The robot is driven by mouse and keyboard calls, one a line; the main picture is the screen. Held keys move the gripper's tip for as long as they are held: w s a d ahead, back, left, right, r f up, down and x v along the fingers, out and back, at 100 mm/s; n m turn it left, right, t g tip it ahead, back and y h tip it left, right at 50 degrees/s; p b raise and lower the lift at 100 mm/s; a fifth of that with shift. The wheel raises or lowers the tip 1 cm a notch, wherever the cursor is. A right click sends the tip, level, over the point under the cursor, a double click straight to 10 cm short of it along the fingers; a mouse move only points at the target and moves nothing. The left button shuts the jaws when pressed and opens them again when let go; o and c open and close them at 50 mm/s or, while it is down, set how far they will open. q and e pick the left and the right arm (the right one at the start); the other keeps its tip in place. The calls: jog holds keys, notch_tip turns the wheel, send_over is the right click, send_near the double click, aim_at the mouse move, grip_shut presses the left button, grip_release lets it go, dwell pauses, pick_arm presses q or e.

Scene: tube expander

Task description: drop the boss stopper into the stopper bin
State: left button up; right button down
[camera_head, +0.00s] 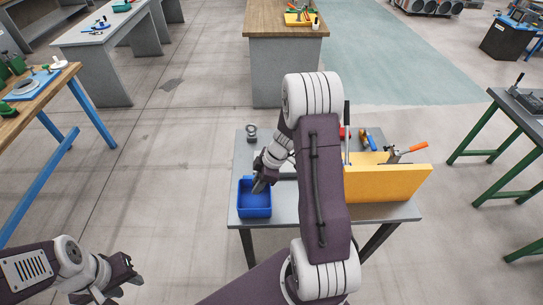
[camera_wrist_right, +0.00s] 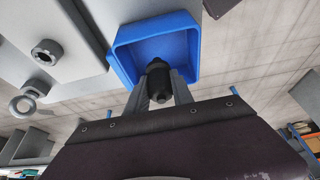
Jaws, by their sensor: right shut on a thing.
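The stopper bin is a blue open box (camera_head: 254,210) at the left end of the grey table in the head view; it also shows in the right wrist view (camera_wrist_right: 125,58). My right gripper (camera_head: 260,187) is over the bin's far part. In the right wrist view it is shut on the boss stopper (camera_wrist_right: 159,82), a small black cylinder, in front of the bin's opening. Whether the stopper is below the rim I cannot tell. My left gripper (camera_head: 134,272) is empty with its fingers apart, low at the left, away from the table.
In the right wrist view, a dark round fitting (camera_wrist_right: 47,53) and an eye ring (camera_wrist_right: 24,103) lie left of the bin.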

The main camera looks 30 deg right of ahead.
jog(key=shift+w+d+f+b, duration=0.1)
jog(key=shift+d+f+b, duration=0.1)
jog(key=shift+f, duration=0.6)
jog(key=shift+w+d+f+b, duration=0.1)
jog(key=shift+f+b, duration=0.05)
jog(key=shift+f, duration=0.6)
jog(key=shift+s+a+r, duration=0.1)
jog(key=shift+a, duration=0.05)
jog(key=c, duration=1.3)
grip_release()
jog(key=shift+o, duration=1.3)
jog(key=v, duration=0.9)
jog(key=shift+b, duration=0.3)
